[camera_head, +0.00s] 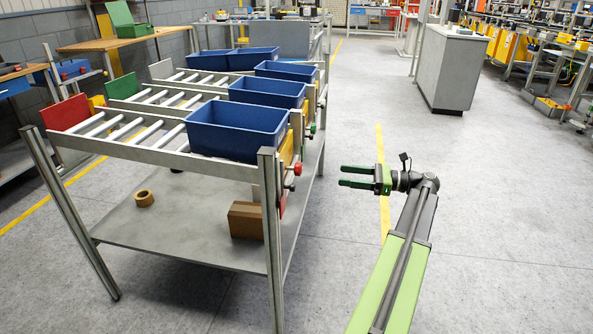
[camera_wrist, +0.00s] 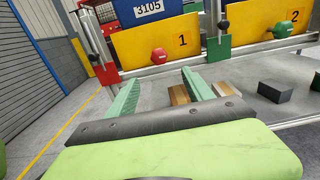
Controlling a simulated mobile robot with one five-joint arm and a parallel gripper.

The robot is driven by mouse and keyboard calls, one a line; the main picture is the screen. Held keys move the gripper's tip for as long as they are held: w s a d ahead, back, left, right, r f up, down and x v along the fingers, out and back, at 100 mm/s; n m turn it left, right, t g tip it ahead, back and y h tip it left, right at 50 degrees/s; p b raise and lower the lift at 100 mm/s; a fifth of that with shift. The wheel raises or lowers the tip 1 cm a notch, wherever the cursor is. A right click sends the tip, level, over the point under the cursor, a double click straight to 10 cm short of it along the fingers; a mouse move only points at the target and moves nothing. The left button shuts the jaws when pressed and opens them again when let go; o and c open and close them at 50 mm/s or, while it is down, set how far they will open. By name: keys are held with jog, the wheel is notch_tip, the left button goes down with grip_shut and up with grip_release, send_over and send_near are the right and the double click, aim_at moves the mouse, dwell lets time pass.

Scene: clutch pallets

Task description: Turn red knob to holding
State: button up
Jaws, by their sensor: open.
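A red knob (camera_wrist: 159,56) sits on the yellow panel marked 1 (camera_wrist: 181,40) in the wrist view, just beyond and between my finger tips. The head view shows a red knob (camera_head: 297,168) at the near end of the roller rack. I cannot read any setting marks around the knobs.
Blue bins (camera_head: 238,128) stand on the rack (camera_head: 150,154). Its lower shelf holds a tape roll (camera_head: 144,198) and a cardboard box (camera_head: 246,220). Black knobs on red (camera_wrist: 107,73) and green plates (camera_wrist: 218,48) flank panel 1. Floor right of the rack is clear.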

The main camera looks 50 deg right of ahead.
aim_at(301, 171)
jog(key=x, duration=1.5)
jog(key=shift+a, duration=0.1)
grip_shut()
